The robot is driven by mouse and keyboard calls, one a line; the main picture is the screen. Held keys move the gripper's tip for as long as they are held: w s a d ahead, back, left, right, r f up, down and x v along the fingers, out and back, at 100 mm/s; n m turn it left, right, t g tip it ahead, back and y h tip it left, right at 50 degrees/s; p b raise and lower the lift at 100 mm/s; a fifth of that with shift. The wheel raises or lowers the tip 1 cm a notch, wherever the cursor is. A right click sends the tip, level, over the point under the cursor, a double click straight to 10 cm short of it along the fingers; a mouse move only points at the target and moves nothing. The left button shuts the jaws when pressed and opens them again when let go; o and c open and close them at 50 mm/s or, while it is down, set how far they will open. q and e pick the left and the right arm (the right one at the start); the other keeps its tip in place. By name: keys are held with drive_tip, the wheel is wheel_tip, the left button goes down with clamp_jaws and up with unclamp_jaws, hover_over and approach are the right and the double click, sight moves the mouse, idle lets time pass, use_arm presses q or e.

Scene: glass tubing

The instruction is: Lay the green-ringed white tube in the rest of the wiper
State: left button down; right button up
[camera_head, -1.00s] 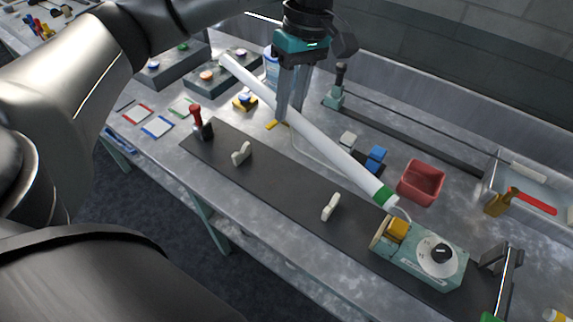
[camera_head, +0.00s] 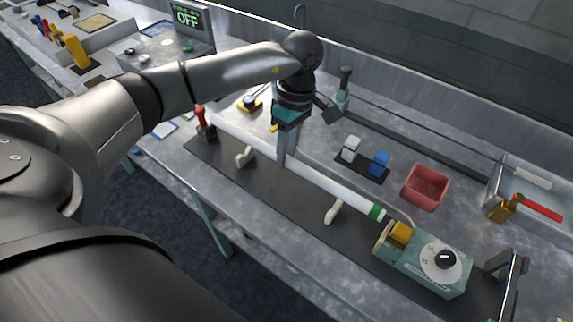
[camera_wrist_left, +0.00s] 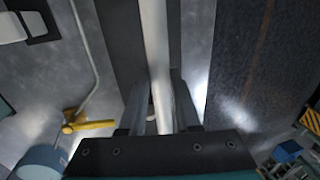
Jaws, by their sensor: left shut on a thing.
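The white tube (camera_head: 330,184) with a green ring (camera_head: 376,212) near its right end is held in my left gripper (camera_head: 287,160). It runs from beside the red-handled clamp down right towards a teal unit (camera_head: 425,265) with a yellow block and dial. In the left wrist view the tube (camera_wrist_left: 156,45) passes between the two fingers (camera_wrist_left: 160,105). Two pale rests, left (camera_head: 245,157) and right (camera_head: 334,211), stand on a long dark base (camera_head: 290,211). The tube appears just behind and above them; I cannot tell whether it touches. The right gripper is not in view.
A red-handled clamp (camera_head: 203,120) stands at the base's left end. Behind the tube are white (camera_head: 351,146) and blue (camera_head: 380,160) blocks, a red bin (camera_head: 426,187), and a long thin rod over a dark rail (camera_head: 430,145). A dark post (camera_head: 500,264) stands at right.

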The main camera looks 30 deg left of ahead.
use_arm(q)
drive_tip(key=shift+f, duration=2.35)
drive_tip(key=shift+f+b, duration=0.4)
drive_tip(key=shift+b, duration=0.1)
drive_tip(key=c, duration=0.6)
unclamp_jaws()
drive_tip(key=shift+r, duration=0.15)
drive_tip(key=shift+r+p, duration=0.25)
drive_tip(key=shift+p, duration=0.1)
drive_tip(key=r, duration=0.4)
drive_tip(key=w+r, duration=0.1)
drive_tip(key=r, duration=0.3)
drive_tip(key=w+r, duration=0.1)
drive_tip(key=r, duration=0.3)
drive_tip(key=shift+w+d, duration=0.1)
drive_tip(key=shift+w, duration=0.05)
drive_tip(key=shift+d+f, duration=0.1)
